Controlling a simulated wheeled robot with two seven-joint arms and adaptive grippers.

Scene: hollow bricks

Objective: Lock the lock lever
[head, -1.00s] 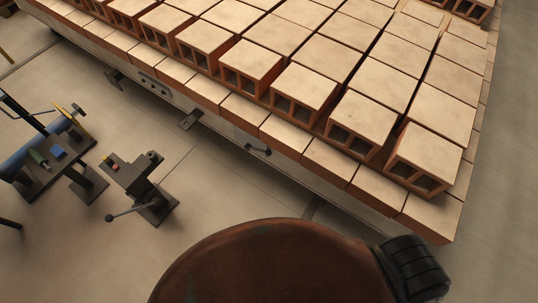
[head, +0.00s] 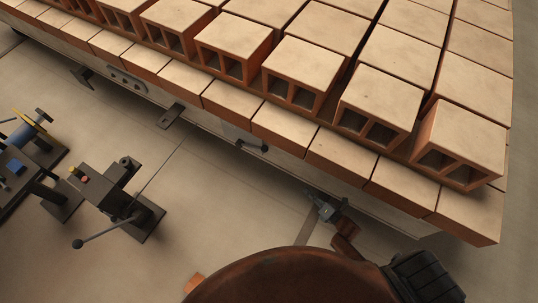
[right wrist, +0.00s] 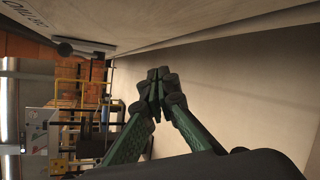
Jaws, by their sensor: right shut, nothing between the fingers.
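A small dark lever (head: 252,146) sticks out from the side of the platform under the bricks, near the middle of the head view; I take it as the lock lever. In the right wrist view a dark lever with a rounded end (right wrist: 67,48) shows at upper left, against the panel's edge. My right gripper (head: 316,197) is below and right of the lever in the head view, beside the platform and apart from it. In the right wrist view its green fingers (right wrist: 158,77) are together and empty. My left gripper is not in view.
Rows of hollow bricks (head: 375,98) cover the platform, whose grey side (head: 207,121) runs diagonally above my right gripper. A dark stand (head: 116,188) with a ball-ended handle (head: 78,243) stands at left, near another bench. The floor (head: 225,205) between is clear.

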